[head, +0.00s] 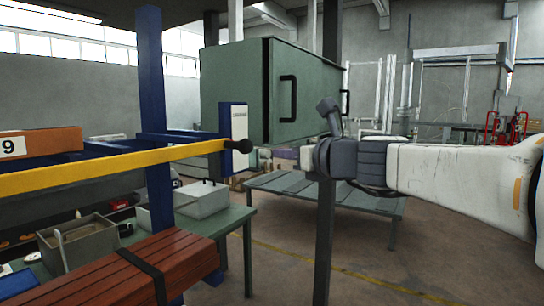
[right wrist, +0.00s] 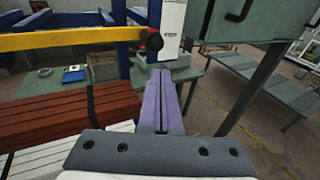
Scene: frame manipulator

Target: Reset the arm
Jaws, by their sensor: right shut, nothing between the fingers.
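My right arm comes in from the right in the head view, with its gripper (head: 312,158) held out in the air in front of the grey slatted table. In the right wrist view the two long fingers of this gripper (right wrist: 160,78) lie together, shut and empty. They point toward the yellow bar (head: 110,169) and the blue frame (head: 158,120). A black ball knob (head: 243,146) ends the bar, left of the gripper and apart from it. My left arm and gripper are not in view.
A green cabinet (head: 232,85) with black handles stands behind. Reddish-brown planks (head: 115,275) and a grey box (head: 200,200) are at the lower left. A grey slatted table (head: 290,190) stands behind a dark post (head: 324,250). The floor at lower right looks clear.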

